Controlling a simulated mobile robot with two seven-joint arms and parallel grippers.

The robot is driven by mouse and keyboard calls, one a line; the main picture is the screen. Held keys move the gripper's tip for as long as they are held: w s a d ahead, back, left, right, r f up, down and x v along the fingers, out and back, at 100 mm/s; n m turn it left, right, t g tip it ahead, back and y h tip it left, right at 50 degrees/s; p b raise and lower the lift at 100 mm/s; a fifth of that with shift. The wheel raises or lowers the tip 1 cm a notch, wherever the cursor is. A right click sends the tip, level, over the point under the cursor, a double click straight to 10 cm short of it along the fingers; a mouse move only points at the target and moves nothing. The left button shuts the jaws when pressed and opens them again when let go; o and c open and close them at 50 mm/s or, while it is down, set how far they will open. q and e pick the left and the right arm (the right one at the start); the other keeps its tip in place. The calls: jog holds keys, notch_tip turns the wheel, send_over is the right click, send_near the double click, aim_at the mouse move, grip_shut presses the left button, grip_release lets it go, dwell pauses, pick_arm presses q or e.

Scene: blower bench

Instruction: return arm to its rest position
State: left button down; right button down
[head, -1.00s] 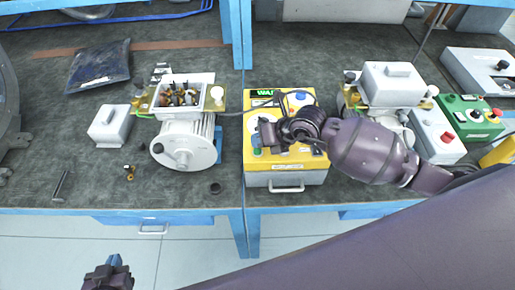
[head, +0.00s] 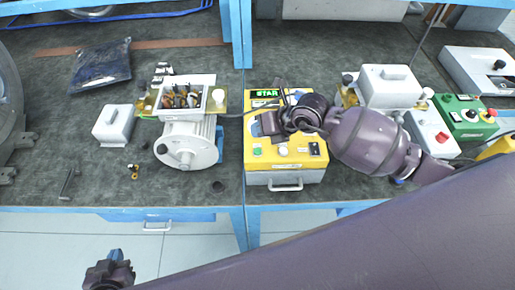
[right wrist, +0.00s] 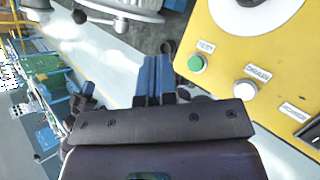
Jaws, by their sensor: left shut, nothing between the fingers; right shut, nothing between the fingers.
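My right arm reaches in from the right in the head view, and its dark right gripper (head: 268,123) is over the upper part of the yellow tester box (head: 287,166). In the right wrist view its blue fingers (right wrist: 153,78) are shut together and empty. The tester's green test button and white drain button show beside them, apart from the fingers. My left gripper (head: 115,257) is at the bottom left of the head view, in front of the bench, shut and empty.
An open blower motor (head: 187,147) with wiring stands left of the tester. A white cover (head: 114,124) lies left of it. A second covered blower (head: 389,88), a control box (head: 431,135) and a green box (head: 464,117) stand to the right. Blue shelf posts border the bench.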

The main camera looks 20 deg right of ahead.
dwell(0.7)
jog(key=shift+s+a+f+y, duration=0.1)
jog(key=shift+s+a+y, duration=0.2)
jog(key=s+a+r+m+t+y+b, duration=0.1)
jog(key=s+a+r+m+t+y, duration=0.15)
jog(key=s+m+t+y, duration=0.6)
jog(key=s+d+f+m+h, duration=0.1)
jog(key=d+f+m+h, duration=0.3)
jog(key=m, duration=0.3)
jog(key=s+d+f+m+h+b, duration=0.1)
jog(key=d+f+m+h, duration=0.3)
jog(key=m, duration=0.4)
jog(key=s+d+f+m+h, duration=0.1)
jog(key=d+f+m+h, duration=0.3)
jog(key=d+m+h, duration=0.2)
jog(key=shift+s+m+h+b, duration=0.1)
jog(key=shift+m+h+b, duration=0.2)
jog(key=shift+m+h, duration=0.65)
jog(key=s+d+f+m+g, duration=0.1)
jog(key=s+f+m+g, duration=0.2)
jog(key=s+f+m, duration=0.1)
jog(key=shift+s+d+f+m, duration=0.3)
jog(key=shift+s+d+f, duration=0.1)
jog(key=shift+s+f, duration=0.5)
jog(key=shift+s+r, duration=0.1)
